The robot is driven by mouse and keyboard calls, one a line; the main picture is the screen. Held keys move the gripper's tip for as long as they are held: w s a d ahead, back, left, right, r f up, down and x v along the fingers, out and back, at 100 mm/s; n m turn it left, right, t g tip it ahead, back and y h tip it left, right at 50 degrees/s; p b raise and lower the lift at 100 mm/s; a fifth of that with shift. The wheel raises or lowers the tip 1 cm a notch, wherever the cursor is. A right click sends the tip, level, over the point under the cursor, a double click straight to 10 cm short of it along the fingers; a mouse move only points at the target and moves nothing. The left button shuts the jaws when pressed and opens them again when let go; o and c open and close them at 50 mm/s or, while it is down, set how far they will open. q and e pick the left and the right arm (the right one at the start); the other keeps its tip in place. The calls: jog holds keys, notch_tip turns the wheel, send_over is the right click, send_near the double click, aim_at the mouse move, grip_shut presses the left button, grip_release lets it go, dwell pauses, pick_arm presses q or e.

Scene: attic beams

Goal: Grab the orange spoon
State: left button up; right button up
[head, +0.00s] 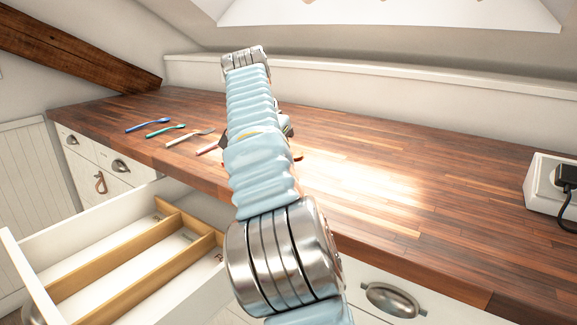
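A small orange piece (298,156), which seems to be part of the orange spoon, shows on the wooden countertop just right of my arm. The rest of it is hidden behind the arm. My arm, apparently the right one, rises from the bottom centre across the view. A dark grey part near my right gripper (287,125) peeks out behind the arm, above the orange piece. Its fingers are hidden, so I cannot tell whether they are open or touching anything. My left gripper is not in view.
Left of the arm lie a blue spoon (148,125), a green spoon (167,131), a cream fork (190,138) and a pink utensil (209,147). An open drawer (22,270) with wooden dividers juts out below.

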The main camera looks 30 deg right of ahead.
grip_shut()
dwell(0.3)
dwell(0.3)
